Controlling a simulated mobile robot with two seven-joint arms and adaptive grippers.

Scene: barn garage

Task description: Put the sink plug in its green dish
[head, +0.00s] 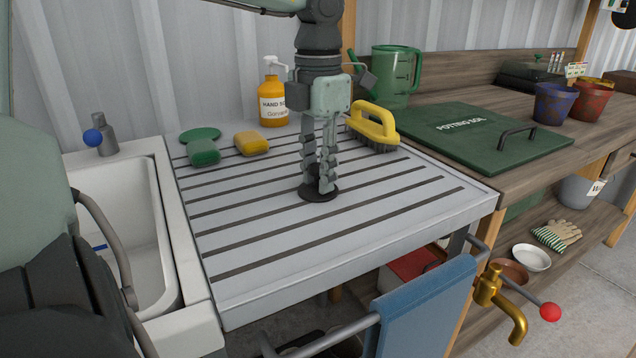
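The sink plug (318,195) is a flat black disc lying on the slatted grey draining board (340,255), near its middle. My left gripper (319,184) points straight down over the plug, with its fingertips at the disc's centre. The fingers are close together and hide the middle of the plug, so I cannot tell whether they grip it. The green dish (200,133) is a small round one at the back left of the board, partly behind a green sponge (204,153). My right gripper is not in view.
A yellow sponge (252,144), an orange soap bottle (273,98) and a yellow-handled brush (374,124) stand around the back of the board. A white sink (120,225) is at left. A green potting-soil lid (470,135) lies at right. The front slats are clear.

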